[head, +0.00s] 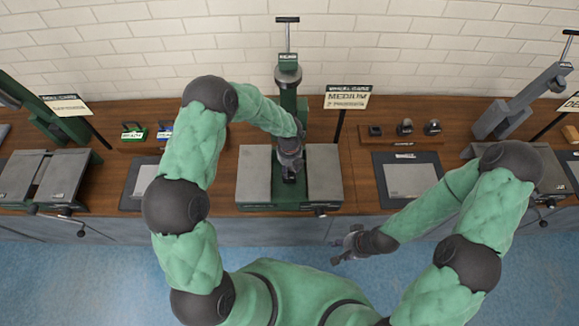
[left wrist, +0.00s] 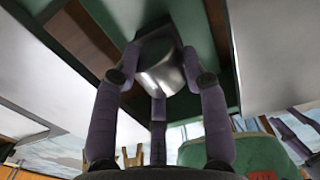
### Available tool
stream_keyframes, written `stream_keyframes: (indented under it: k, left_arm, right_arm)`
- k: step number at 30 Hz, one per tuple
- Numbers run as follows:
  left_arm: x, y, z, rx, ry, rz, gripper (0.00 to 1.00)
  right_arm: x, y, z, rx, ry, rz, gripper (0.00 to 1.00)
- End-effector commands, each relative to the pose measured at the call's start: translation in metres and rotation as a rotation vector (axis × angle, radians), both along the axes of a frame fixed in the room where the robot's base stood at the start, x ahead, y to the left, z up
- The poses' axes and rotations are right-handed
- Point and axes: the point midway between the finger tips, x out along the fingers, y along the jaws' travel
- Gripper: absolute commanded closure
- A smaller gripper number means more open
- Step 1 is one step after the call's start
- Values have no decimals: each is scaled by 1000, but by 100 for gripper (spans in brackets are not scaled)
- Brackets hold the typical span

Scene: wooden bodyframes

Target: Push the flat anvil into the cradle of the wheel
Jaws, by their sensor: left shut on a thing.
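My left gripper (head: 289,172) is at the middle wheel machine (head: 288,72), low between its two grey side tables. In the left wrist view, its fingers (left wrist: 160,85) are shut around a shiny metal roller, the anvil (left wrist: 160,68). A dark and green holder, apparently the cradle (left wrist: 150,38), is right at the anvil's far end. I cannot tell how deep the anvil sits in it. In the head view the gripper hides the anvil and the cradle. My right gripper (head: 347,246) is open and empty, in front of the bench over the floor.
Grey side tables (head: 325,173) flank the machine. A sign (head: 347,97) stands behind. Other machines stand at the far left (head: 45,175) and right (head: 525,100).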

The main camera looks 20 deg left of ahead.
Motion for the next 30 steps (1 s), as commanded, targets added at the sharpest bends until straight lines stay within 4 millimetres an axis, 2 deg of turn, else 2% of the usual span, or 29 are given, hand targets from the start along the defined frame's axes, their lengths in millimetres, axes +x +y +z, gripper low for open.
stream_keyframes:
  k: [18,19,21,22,30]
  left_arm:
    - [1,0,-11,0,-3,1,95]
    - [1,0,-11,0,-3,1,53]
    - [1,0,-11,0,-3,1,33]
    - [1,0,-11,0,-3,1,28]
    - [-1,0,-13,0,2,-1,28]
  right_arm:
    - [0,0,-8,0,0,0,60]
    - [0,0,-8,0,0,0,60]
    - [0,0,-7,0,0,0,60]
    - [0,0,-7,0,0,0,60]
    - [0,0,-7,0,0,0,60]
